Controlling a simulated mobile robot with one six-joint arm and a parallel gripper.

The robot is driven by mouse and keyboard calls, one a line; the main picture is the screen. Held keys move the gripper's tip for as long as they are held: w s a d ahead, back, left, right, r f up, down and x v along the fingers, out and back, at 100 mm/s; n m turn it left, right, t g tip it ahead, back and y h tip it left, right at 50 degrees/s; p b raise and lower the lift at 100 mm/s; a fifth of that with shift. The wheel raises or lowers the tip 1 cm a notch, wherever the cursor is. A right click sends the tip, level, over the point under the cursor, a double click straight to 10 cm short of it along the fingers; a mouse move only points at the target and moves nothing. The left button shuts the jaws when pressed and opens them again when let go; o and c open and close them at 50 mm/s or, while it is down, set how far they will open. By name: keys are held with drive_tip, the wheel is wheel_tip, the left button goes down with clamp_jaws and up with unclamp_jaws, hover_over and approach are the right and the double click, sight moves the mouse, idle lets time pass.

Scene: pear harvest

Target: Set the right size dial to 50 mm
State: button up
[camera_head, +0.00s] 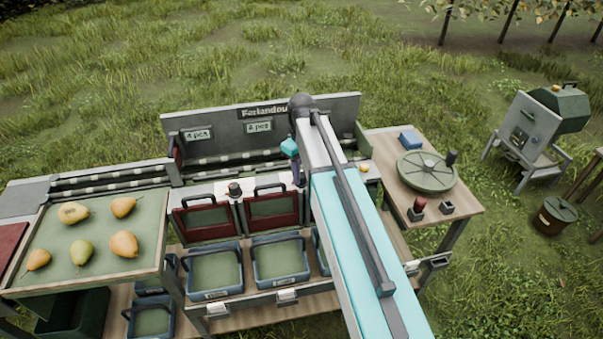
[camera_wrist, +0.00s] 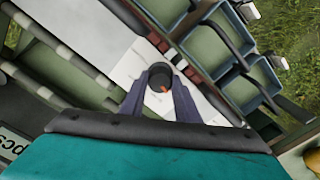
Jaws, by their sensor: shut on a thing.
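In the wrist view, a round dark dial (camera_wrist: 160,76) with a small orange-red mark stands on a pale plate (camera_wrist: 130,66). The two dark fingers of my gripper (camera_wrist: 161,84) are shut on the dial, one on each side. The scale and its figures are too small to read. In the head view, my gripper (camera_head: 298,172) points down at the pale panel of the sorting stand, and my arm hides the right dial. A second dark dial (camera_head: 235,188) shows on the panel to the left.
Two red-framed flaps with handles (camera_head: 205,218) (camera_head: 271,207) stand below the panel, with blue-grey bins (camera_head: 216,293) beneath. Several pears lie on the left tray (camera_head: 160,265). A wooden table (camera_head: 468,212) with a round green turntable (camera_head: 427,183) stands to the right.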

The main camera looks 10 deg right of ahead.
sight(302, 175)
drive_tip(key=shift+n, duration=1.1)
drive_tip(key=o, duration=0.8)
drive_tip(key=shift+c, duration=0.2)
drive_tip(key=shift+r, duration=0.25)
wheel_tip(302, 175, up, 13)
drive_tip(key=b, duration=0.3)
drive_tip(key=shift+r, duration=0.2)
